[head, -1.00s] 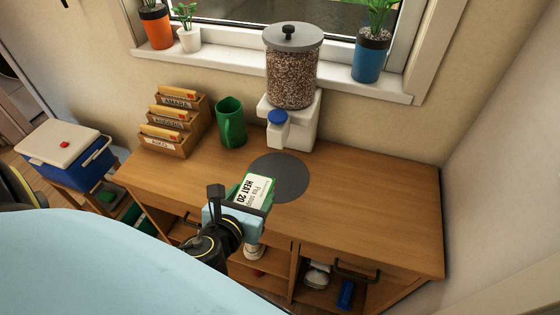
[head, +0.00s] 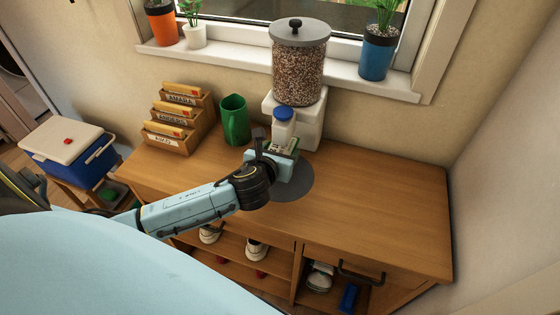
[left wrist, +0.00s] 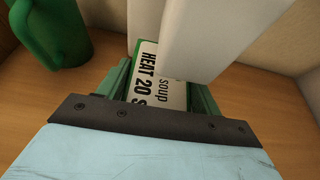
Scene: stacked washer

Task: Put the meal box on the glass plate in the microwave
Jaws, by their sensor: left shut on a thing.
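The meal box is a green box with a white label reading "soup" and "HEAT 20". It shows in the left wrist view as the meal box (left wrist: 160,85), partly hidden behind a white part of the dispenser. In the head view my left gripper (head: 276,150) is shut on the meal box (head: 288,147), mostly hidden by the gripper. It is over the dark round mat, close in front of the dispenser. My right gripper is not in view. No microwave or glass plate shows.
The dispenser (head: 300,65) with a blue-capped spout stands at the back of the wooden desk (head: 390,205). A green mug (head: 235,120) and letter racks (head: 178,125) are to its left. A dark round mat (head: 300,185) lies below. The desk's right side is clear.

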